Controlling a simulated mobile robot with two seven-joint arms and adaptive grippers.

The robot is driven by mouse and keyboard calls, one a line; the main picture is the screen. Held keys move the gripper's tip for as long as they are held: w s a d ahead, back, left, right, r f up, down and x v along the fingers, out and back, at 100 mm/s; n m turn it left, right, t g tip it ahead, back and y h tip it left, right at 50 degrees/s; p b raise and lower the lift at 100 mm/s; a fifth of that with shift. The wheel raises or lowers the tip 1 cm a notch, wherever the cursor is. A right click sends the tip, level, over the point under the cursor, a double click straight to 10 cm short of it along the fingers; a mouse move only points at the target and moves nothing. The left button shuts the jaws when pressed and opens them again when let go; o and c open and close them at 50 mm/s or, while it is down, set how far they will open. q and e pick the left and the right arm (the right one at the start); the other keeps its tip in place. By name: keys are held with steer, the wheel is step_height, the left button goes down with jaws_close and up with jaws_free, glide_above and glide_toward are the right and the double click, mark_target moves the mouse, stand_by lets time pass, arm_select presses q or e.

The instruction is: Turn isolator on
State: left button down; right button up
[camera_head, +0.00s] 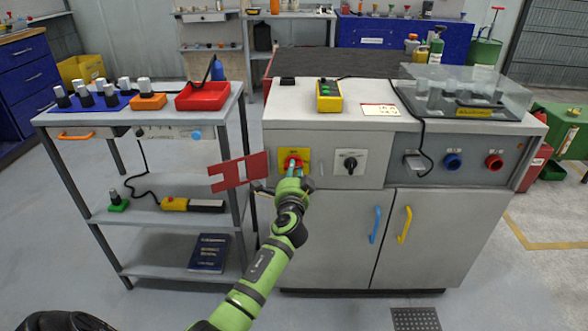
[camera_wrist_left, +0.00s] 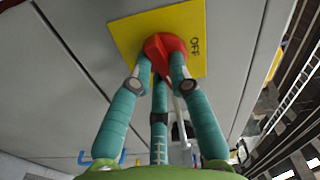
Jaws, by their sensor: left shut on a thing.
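The isolator is a red rotary handle (camera_wrist_left: 165,48) on a yellow plate (camera_wrist_left: 124,27) on the cabinet front. The plate bears the word "OFF" in the left wrist view. In the head view the red handle (camera_head: 292,161) and its yellow plate (camera_head: 301,152) sit at the cabinet's upper left. My left gripper (camera_wrist_left: 163,62) is shut on the red handle, with its teal fingers around it. In the head view the left gripper (camera_head: 293,170) partly covers the handle. My right gripper is not in view.
A red slotted plate (camera_head: 238,172) shows just left of the gripper. A black rotary knob (camera_head: 350,163) on a white plate is to the right. A shelf trolley (camera_head: 160,209) stands left of the cabinet (camera_head: 325,235). A yellow control box (camera_head: 329,97) sits on the top.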

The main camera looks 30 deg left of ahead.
arm_select(q)
steer(key=shift+a+m+p, duration=0.1)
steer(key=shift+m+p, duration=0.25)
steer(key=shift+m, duration=0.75)
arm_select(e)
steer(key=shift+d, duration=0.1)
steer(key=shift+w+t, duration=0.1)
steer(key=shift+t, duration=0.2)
arm_select(q)
steer(key=c, duration=1.1)
jaws_free()
steer(key=shift+c, duration=0.2)
steer(key=shift+s, duration=0.1)
steer(key=v, duration=1.2)
